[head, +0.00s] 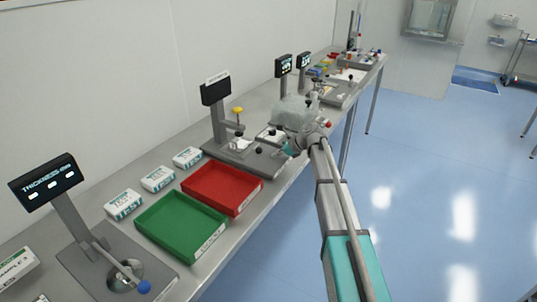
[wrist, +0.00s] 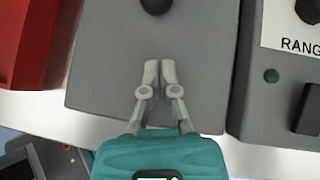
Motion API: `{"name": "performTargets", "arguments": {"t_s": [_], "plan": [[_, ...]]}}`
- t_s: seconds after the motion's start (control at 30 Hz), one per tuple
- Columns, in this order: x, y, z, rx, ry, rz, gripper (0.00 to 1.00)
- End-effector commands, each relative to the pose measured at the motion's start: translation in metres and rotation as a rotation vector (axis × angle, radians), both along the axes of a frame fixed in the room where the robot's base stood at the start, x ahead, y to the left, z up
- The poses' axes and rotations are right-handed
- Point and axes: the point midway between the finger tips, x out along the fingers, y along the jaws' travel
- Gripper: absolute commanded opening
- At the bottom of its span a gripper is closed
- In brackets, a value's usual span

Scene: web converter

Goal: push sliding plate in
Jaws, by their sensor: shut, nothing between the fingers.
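A grey device (head: 220,150) with a flat base, an upright post, a black display and a yellow knob stands mid-bench. In the wrist view, its flat grey surface (wrist: 105,65) fills the middle, with a black round knob (wrist: 156,5) at the top edge. I cannot tell the sliding plate's outline from the base. My gripper (wrist: 160,68) is shut and empty over the near part of this surface, short of the knob. I cannot tell whether the fingertips touch it. In the head view, my gripper (head: 288,150) is at the device's right end, partly hidden by my wrist.
A red tray (head: 262,186) and a green tray (head: 145,232) lie left of the device, with white boxes (head: 158,178) behind. A thickness gauge (head: 45,185) stands nearer. Another grey device (wrist: 275,110) with a range label is close on the right. The bench's front edge is near.

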Motion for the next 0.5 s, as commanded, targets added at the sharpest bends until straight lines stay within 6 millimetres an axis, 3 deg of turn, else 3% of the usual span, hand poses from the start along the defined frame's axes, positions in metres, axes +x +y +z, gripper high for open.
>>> {"name": "performTargets", "arguments": {"t_s": [0.1, 0.5], "plan": [[-0.005, -0.012, 0.016, 0.0, 0.0, -0.001, 0.0], [-0.02, -0.048, 0.048, -0.001, 0.0, 0.0, 0.0]]}}
